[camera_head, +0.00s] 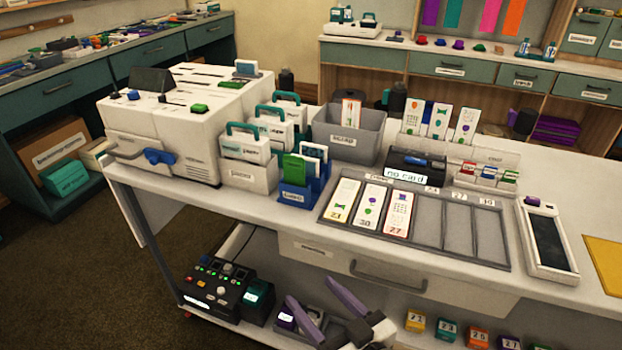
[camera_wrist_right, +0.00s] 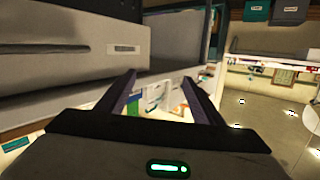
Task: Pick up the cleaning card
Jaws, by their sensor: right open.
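No card can be read for certain as the cleaning card. A blue holder (camera_head: 292,197) on the counter carries a green card (camera_head: 294,168) and a white card (camera_head: 314,152) standing upright; its label is too small to read. My right gripper (camera_head: 310,290) is low at the front of the counter, below the drawer and well apart from the cards. Its two purple-grey fingers are spread and empty, as the right wrist view also shows (camera_wrist_right: 158,78). My left gripper is not in view.
Left of the holder stand a white bin (camera_head: 250,178) and a large white printer (camera_head: 170,125). To its right are a slotted tray (camera_head: 428,218) with several cards, a black reader (camera_head: 415,162) marked "no card" and a handheld device (camera_head: 545,240). A drawer handle (camera_head: 387,278) juts out.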

